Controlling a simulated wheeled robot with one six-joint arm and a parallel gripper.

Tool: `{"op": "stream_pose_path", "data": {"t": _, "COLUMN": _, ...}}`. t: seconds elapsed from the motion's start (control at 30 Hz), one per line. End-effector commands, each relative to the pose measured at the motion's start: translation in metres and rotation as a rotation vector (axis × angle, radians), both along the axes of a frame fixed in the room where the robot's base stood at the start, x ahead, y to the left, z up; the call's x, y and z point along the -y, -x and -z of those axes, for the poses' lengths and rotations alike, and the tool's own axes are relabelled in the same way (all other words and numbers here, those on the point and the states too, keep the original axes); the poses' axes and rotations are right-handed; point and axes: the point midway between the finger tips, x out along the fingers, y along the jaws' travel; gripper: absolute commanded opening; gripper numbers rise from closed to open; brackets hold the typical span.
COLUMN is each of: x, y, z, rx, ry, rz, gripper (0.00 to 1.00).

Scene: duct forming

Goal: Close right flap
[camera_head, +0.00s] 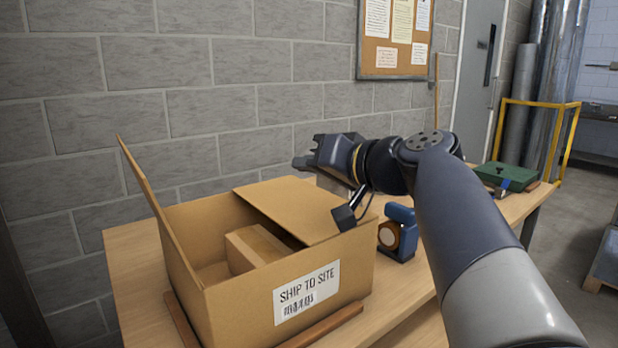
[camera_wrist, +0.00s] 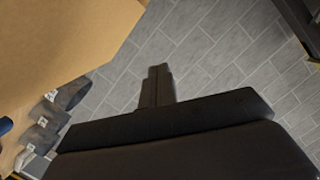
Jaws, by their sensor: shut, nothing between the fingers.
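An open cardboard box (camera_head: 235,310) labelled "SHIP TO SITE" stands on the table, with a smaller carton (camera_head: 255,248) inside. Its right flap (camera_head: 300,208) is folded inward and lies roughly level over the right part of the opening; whether it is fully flat, I cannot tell. The left flap (camera_head: 150,185) stands up, leaning outward. My gripper (camera_head: 303,162) is shut and empty, above the right flap's far side, pointing left. In the wrist view my shut fingers (camera_wrist: 158,84) show against the grey wall, apart from a cardboard surface (camera_wrist: 60,40) at upper left.
A blue tape dispenser (camera_head: 400,232) stands right of the box, under my arm. A green case (camera_head: 506,177) lies at the table's far right. Wooden strips (camera_head: 325,327) run along the box's base. The block wall (camera_head: 230,110) is close behind the table.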

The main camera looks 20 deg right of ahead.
Motion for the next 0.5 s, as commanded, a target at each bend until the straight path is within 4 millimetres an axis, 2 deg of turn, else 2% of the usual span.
{"op": "stream_pose_path", "data": {"t": 0.03, "x": -0.006, "y": 0.003, "z": 0.014, "rx": 0.021, "ry": 0.041, "rz": -0.004, "gripper": 0.0}}
{"op": "stream_pose_path", "data": {"t": 0.3, "x": -0.025, "y": 0.01, "z": 0.045, "rx": 0.115, "ry": 0.268, "rz": -0.003, "gripper": 0.0}}
{"op": "stream_pose_path", "data": {"t": 0.5, "x": -0.032, "y": 0.013, "z": 0.063, "rx": 0.172, "ry": 0.405, "rz": -0.002, "gripper": 0.0}}
